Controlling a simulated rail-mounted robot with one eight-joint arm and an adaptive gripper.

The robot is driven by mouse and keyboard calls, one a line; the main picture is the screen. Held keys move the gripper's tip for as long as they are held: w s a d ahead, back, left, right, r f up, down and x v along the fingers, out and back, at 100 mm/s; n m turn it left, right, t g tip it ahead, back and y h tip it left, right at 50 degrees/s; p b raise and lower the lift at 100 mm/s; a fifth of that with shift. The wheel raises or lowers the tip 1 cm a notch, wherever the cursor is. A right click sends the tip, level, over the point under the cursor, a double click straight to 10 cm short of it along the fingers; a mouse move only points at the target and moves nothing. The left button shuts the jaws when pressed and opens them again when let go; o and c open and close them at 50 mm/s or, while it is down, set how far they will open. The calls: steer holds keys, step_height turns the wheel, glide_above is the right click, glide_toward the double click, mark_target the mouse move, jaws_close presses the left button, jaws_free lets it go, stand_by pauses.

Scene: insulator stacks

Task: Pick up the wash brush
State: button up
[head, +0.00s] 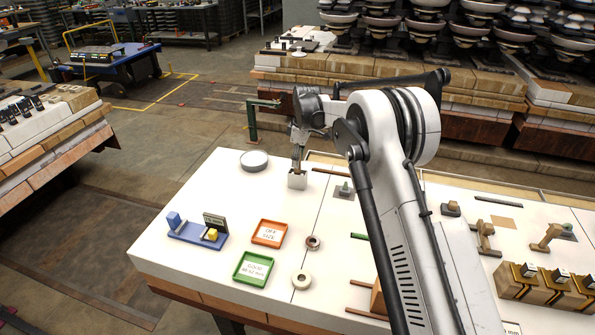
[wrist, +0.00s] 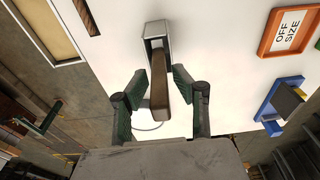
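The wash brush (wrist: 158,80) shows in the wrist view as a brown handle rising toward the camera, its lower end in a small pale square holder (wrist: 155,30). The holder also stands on the white table in the head view (head: 297,181). My gripper (wrist: 160,74) has its two green-padded fingers spread on either side of the handle, with a visible gap at the tips. In the head view my gripper (head: 299,152) points down right above the holder. The brush's lower end is hidden inside the holder.
A round grey dish (head: 254,160) lies left of the holder. An orange tray (head: 269,233), a green tray (head: 253,268), a blue fixture (head: 198,230) and two rings are nearer the front. A small grey block (head: 344,190) stands to the right. White tabletop is clear between them.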

jaws_close()
steer(key=shift+r, duration=0.1)
